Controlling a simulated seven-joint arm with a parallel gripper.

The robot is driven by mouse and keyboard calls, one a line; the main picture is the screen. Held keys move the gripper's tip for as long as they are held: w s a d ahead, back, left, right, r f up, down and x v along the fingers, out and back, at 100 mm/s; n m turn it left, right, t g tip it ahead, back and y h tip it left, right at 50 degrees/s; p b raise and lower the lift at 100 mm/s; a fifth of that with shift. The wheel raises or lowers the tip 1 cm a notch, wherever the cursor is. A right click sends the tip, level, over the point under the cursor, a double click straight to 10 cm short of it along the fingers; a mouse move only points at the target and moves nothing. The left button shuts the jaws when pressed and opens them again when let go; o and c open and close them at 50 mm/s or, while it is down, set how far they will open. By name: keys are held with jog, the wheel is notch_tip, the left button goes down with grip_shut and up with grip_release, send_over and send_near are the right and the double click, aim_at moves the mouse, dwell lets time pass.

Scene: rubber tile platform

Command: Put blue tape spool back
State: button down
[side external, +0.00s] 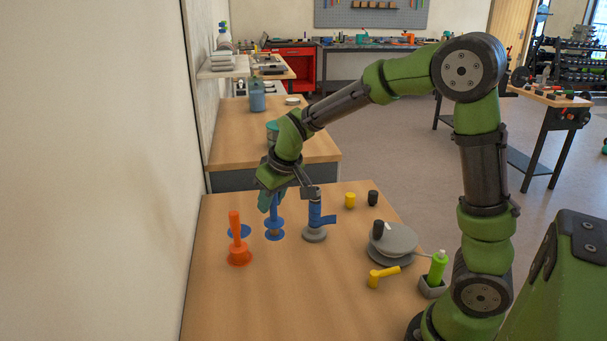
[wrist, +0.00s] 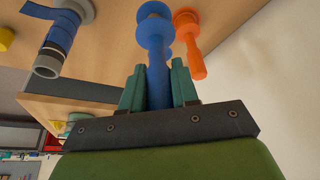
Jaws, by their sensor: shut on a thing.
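A blue spool (side external: 274,221) with a tall blue handle and two blue discs around a narrower core is upright under my gripper (side external: 270,203). The gripper's teal fingers are shut on the handle; the wrist view shows the blue handle (wrist: 157,78) between both fingers of my gripper (wrist: 158,80). I cannot tell whether the spool's lower disc touches the table. A blue round disc (side external: 246,230) lies to its left, partly hidden by an orange handled piece (side external: 238,254). A grey stand (side external: 314,235) carrying blue tape (side external: 315,213) with a loose tail stands to the right.
On the wooden table (side external: 300,300) are yellow (side external: 350,200) and black (side external: 373,198) small cylinders, grey discs (side external: 395,240), a yellow handled piece (side external: 382,276) and a green bottle (side external: 438,265). A wall borders the left. The front middle is clear.

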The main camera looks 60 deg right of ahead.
jog(key=shift+w+d+f+m+h, duration=0.5)
jog(key=shift+w+d+m, duration=0.45)
jog(key=shift+w, duration=3.05)
jog(key=shift+w+d+f+m+h, duration=0.3)
jog(key=shift+w+d+f+m, duration=0.65)
jog(key=shift+w, duration=3.05)
jog(key=shift+a+f, duration=0.2)
jog(key=shift+f, duration=2.15)
jog(key=shift+f, duration=0.4)
jog(key=c, duration=0.8)
grip_release()
jog(key=shift+r, duration=3.5)
